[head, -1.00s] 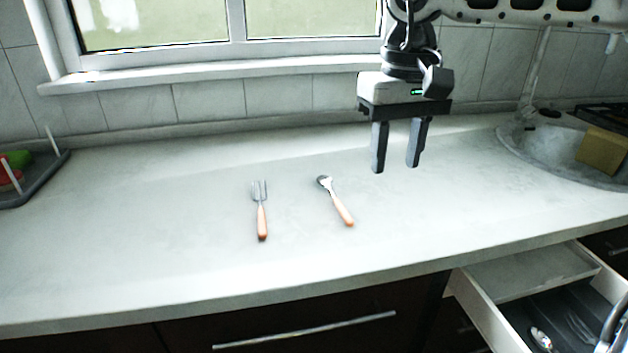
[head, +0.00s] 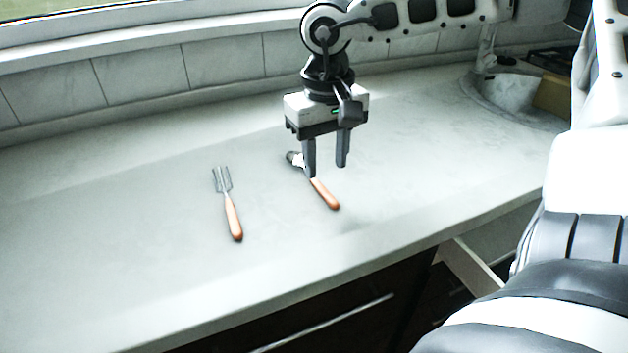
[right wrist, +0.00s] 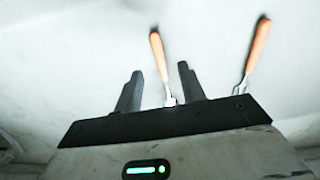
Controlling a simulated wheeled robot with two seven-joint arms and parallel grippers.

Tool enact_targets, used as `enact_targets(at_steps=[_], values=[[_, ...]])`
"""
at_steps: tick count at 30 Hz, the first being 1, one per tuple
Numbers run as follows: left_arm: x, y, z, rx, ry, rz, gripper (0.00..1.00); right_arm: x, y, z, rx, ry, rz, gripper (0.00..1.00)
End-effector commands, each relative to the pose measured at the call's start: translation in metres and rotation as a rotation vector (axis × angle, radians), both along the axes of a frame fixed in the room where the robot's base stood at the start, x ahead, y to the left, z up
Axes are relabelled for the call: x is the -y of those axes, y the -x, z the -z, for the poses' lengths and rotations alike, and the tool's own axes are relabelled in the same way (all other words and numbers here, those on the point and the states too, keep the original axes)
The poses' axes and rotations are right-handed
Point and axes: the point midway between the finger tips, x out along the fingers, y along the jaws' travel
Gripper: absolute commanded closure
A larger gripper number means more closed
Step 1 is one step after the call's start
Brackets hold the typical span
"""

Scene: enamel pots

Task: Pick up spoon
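The spoon (head: 324,194) lies on the counter, with an orange handle and a metal bowl at its far left end. My right gripper (head: 326,170) is open over the spoon, and one finger hides part of its neck in the head view. In the right wrist view, the spoon's handle (right wrist: 158,55) shows ahead of and between the two open fingers (right wrist: 160,82). Its bowl end is hidden behind the gripper body there. I cannot tell how high the fingertips are above the counter. My left gripper is not in view.
A fork (head: 231,208) with an orange handle lies left of the spoon; it also shows in the right wrist view (right wrist: 257,45). A sink (head: 510,95) is at the back right. An open drawer (head: 470,268) is below the counter edge. The left counter is clear.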

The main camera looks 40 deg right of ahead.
Motion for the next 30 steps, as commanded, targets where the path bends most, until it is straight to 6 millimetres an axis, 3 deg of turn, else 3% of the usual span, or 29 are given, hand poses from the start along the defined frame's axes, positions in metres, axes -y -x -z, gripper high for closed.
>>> enact_targets(at_steps=[12,21,25,26,30], values=[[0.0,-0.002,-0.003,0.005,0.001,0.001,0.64,0.003,-0.001,0.049,-0.002,0.0,0.0,0.6],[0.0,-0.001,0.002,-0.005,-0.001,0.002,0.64,0.003,-0.002,0.054,0.0,0.0,0.001,0.6],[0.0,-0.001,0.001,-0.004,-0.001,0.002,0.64,0.003,-0.002,0.054,0.0,0.0,0.001,0.96],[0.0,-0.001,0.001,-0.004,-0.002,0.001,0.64,0.003,-0.002,0.054,0.0,0.0,0.001,1.0],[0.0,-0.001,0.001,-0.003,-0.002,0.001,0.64,0.003,-0.002,0.054,0.0,0.0,0.001,1.0]])
